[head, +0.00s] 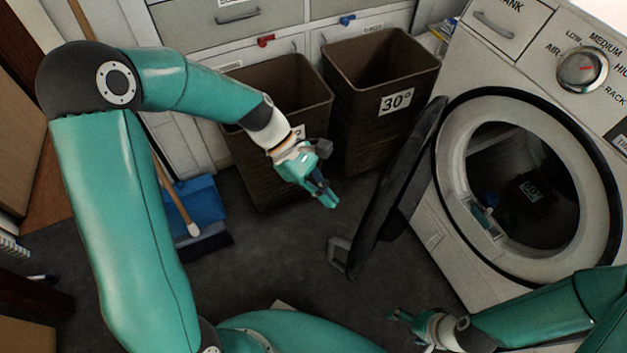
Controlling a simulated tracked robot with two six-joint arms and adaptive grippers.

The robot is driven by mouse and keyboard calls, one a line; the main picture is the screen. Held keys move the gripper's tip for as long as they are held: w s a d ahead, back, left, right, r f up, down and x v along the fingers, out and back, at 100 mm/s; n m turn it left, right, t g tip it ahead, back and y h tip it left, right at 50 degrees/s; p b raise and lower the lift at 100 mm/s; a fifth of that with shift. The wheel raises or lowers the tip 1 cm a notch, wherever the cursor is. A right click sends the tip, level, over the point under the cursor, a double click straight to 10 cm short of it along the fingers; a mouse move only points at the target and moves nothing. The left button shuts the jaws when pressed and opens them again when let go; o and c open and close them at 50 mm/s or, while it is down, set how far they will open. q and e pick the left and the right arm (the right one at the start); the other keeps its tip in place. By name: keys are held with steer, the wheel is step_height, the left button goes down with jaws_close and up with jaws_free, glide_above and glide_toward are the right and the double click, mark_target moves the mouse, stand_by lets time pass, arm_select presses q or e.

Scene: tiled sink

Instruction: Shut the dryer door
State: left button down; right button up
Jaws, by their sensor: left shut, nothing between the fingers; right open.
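The dryer (450,270) stands at the right with its round opening (525,190) uncovered. Its dark door (400,185) is swung wide open to the left of the opening, seen nearly edge-on, with a grey handle (338,255) at its lower end. My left gripper (328,196) is shut and empty, in front of the brown bins, left of the door and apart from it. My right gripper (395,316) is open and empty, low in the picture, below the door and in front of the dryer.
Two brown bins (263,165), (375,60) stand behind my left gripper. White drawers (235,20) are at the back. A blue dustpan (195,200) and a broom (205,243) are at the left. Dark items lie inside the drum. The floor (270,255) left of the door is clear.

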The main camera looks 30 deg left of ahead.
arm_select(q)
steer(key=d, duration=0.3)
steer(key=d+f, duration=0.1)
steer(key=d, duration=0.1)
steer(key=shift+s+b, duration=0.3)
steer(key=shift+b, duration=0.05)
